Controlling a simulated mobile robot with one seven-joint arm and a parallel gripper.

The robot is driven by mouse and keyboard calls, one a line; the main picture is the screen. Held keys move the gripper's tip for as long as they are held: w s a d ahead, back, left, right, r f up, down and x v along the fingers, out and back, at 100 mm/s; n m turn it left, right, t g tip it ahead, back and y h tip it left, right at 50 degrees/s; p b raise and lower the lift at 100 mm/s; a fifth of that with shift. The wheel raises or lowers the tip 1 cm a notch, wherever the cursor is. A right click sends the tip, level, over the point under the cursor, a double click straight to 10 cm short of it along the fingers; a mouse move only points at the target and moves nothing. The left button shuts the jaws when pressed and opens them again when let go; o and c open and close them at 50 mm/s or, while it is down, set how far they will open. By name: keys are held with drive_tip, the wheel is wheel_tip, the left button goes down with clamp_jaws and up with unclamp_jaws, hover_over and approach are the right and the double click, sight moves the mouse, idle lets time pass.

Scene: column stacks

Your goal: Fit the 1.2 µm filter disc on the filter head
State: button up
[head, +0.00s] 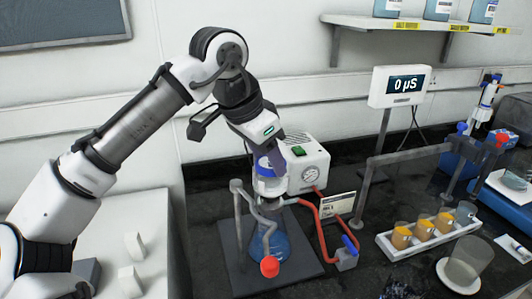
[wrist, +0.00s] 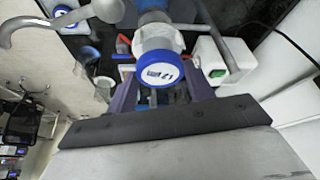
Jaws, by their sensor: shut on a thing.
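My gripper (head: 266,168) points down over the filter stand and is shut. In the wrist view, its purple fingers (wrist: 160,88) are on either side of a round piece with a blue top (wrist: 160,70) and a white label; its marking is too small to read surely. The same blue-topped piece (head: 264,164) shows between the fingers in the head view. Directly below is the clear, whitish filter head (head: 268,187) on a flask of blue liquid (head: 268,240). I cannot tell whether the held piece touches the head.
A grey bent rail with a red knob (head: 270,266) stands in front of the flask. A white pump with a gauge (head: 308,172) and red hose is behind right. A tray of amber cups (head: 400,251), a beaker (head: 468,262) and another rail (head: 410,155) are at right.

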drive_tip(key=shift+f+b, duration=0.45)
drive_tip(key=shift+f, duration=0.7)
idle(0.9)
